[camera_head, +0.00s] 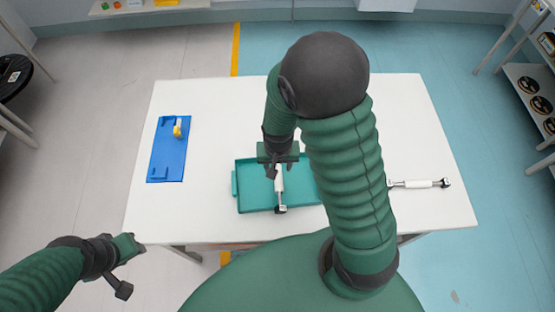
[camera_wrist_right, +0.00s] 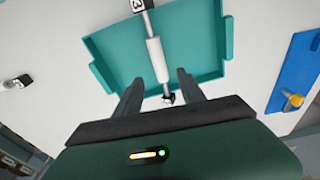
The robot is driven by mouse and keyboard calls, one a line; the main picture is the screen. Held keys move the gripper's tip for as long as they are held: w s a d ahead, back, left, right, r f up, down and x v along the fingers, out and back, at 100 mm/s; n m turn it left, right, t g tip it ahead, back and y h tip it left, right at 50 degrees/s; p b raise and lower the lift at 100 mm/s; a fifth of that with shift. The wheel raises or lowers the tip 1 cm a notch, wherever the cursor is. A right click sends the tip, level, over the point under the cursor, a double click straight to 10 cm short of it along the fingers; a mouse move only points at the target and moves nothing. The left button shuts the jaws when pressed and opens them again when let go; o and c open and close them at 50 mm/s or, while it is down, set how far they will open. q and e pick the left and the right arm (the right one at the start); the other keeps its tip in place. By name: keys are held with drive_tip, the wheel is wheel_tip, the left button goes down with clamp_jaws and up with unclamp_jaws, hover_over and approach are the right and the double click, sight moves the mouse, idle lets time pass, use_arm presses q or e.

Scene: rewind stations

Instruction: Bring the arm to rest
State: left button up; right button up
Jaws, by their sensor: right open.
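My right arm reaches over the white table (camera_head: 215,110). Its gripper (camera_head: 277,172) is above the teal tray (camera_head: 250,203), jaws apart and empty. The right wrist view shows the two fingers (camera_wrist_right: 160,75) spread, with a white-handled metal rod (camera_wrist_right: 157,60) showing between and beyond them. This rod (camera_head: 280,190) lies in the tray (camera_wrist_right: 198,38); whether the fingers touch it I cannot tell. My left gripper (camera_head: 127,266) is off the table's front left corner, with nothing visible in it; its jaw opening is unclear.
A blue board (camera_head: 167,160) with a yellow piece (camera_head: 178,127) lies on the table's left. Another white-handled rod (camera_head: 415,184) lies right of the tray, partly behind my right arm. Shelves with dark round items (camera_head: 530,88) stand at the far right. The table's back left is bare.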

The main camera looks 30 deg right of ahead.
use_arm(q)
drive_tip(key=shift+a+r, duration=0.15)
drive_tip(key=shift+r, duration=0.05)
use_arm(e)
drive_tip(key=s+a+r+n, duration=0.2)
drive_tip(key=r+n, duration=0.1)
drive_tip(key=r, duration=0.2)
drive_tip(key=s+a+r+n+t, duration=0.1)
drive_tip(key=s+a+r+n, duration=0.1)
drive_tip(key=a+r+n, duration=0.1)
drive_tip(key=shift+r+y, duration=0.4)
drive_tip(key=shift+r, duration=0.5)
use_arm(q)
drive_tip(key=shift+s, duration=0.15)
use_arm(e)
drive_tip(key=shift+s+a, duration=0.1)
drive_tip(key=shift+s, duration=0.05)
